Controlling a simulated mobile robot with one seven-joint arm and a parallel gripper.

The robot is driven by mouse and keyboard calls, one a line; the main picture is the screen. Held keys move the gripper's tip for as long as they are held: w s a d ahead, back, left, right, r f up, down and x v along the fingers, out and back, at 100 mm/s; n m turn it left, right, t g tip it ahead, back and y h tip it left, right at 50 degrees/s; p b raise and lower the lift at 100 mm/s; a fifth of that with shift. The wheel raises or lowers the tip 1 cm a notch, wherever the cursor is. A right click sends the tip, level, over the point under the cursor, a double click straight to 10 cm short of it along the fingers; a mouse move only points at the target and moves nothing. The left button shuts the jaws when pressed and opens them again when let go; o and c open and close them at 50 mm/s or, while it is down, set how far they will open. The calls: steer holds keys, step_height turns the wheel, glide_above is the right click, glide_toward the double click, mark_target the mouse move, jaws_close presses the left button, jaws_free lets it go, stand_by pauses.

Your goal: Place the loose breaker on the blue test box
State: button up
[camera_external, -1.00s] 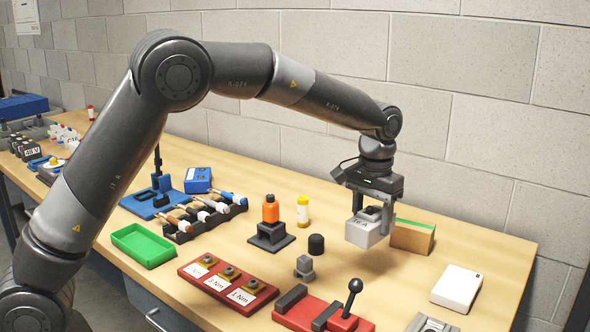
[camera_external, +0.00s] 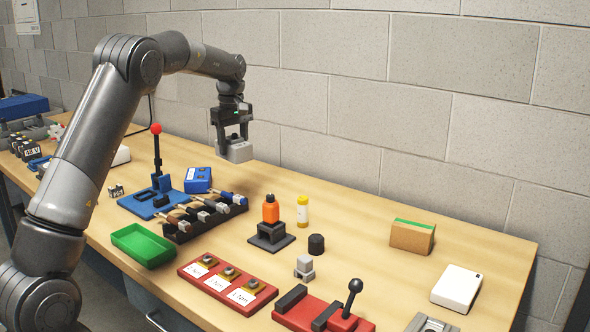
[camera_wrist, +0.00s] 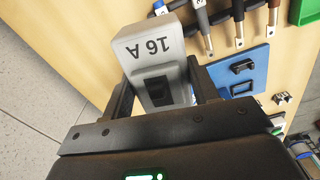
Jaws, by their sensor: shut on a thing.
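My gripper (camera_external: 232,136) is shut on a light grey breaker (camera_external: 236,152), holding it above the back part of the bench. In the wrist view the breaker (camera_wrist: 163,62) is marked "16 A" and sits between the two fingers. The blue test box (camera_external: 198,179) stands on the bench, lower in the external view and left of the held breaker. The breaker is apart from the box. In the wrist view I cannot clearly make out the test box.
A blue base with a red-knobbed lever (camera_external: 156,150) stands left of the test box. A dark rack of drivers (camera_external: 205,216) lies in front. A green tray (camera_external: 143,244), an orange bottle (camera_external: 271,210) and a cardboard box (camera_external: 412,237) are also on the bench. The wall is close behind.

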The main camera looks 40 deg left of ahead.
steer(key=a, duration=0.1)
steer(key=s+a+n, duration=0.1)
steer(key=a, duration=0.1)
steer(key=a+n, duration=0.1)
steer(key=a, duration=0.1)
steer(key=shift+s+a+r, duration=0.15)
steer(key=shift+s+r, duration=0.05)
steer(key=shift+r, duration=0.05)
glide_above(197, 179)
step_height(197, 179, down, 7)
steer(key=shift+r, duration=0.15)
steer(key=shift+a, duration=0.2)
steer(key=shift+f, duration=2.05)
steer(key=shift+f, duration=0.15)
steer(key=o, duration=1.2)
step_height(197, 179, up, 12)
